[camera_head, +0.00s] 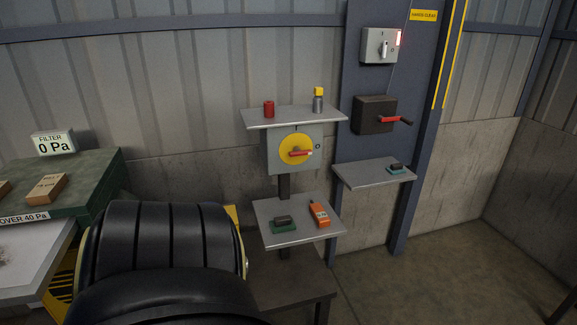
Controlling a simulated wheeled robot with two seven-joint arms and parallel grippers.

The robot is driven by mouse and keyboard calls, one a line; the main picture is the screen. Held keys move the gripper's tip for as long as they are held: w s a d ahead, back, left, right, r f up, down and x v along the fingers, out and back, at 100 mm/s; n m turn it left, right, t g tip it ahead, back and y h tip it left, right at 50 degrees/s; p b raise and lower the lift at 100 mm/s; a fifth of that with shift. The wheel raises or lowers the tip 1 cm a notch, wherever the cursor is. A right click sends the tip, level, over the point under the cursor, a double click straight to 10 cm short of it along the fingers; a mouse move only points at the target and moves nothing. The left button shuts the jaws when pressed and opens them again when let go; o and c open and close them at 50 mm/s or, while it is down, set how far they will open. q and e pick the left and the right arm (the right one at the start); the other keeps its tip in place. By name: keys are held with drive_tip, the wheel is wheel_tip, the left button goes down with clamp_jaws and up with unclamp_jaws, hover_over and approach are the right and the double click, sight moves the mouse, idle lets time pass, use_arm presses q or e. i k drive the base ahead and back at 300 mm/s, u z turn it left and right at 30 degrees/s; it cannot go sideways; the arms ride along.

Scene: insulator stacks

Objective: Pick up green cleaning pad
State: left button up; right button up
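Two small pads with dark grips on top are in the head view. One green pad (284,228) lies on the lower grey shelf (262,210), left of an orange device (319,214). The other pad (396,171), dark with a greenish-teal base, lies on the grey shelf (355,173) at the right. Nothing touches either pad except its shelf. Neither of my grippers shows in this view. A large black rounded shape at the lower left, probably part of my arm, hides what is behind it.
An upper shelf (290,118) holds a red cylinder (269,109) and a grey cylinder (318,104) with a yellow top. Below it is a switch box with a yellow dial (294,150). A crank box (374,115) is on the blue panel. The floor at right is clear.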

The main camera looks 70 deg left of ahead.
sight(279, 225)
drive_tip(key=u, duration=0.85)
drive_tip(key=i, duration=0.85)
drive_tip(key=u, duration=0.9)
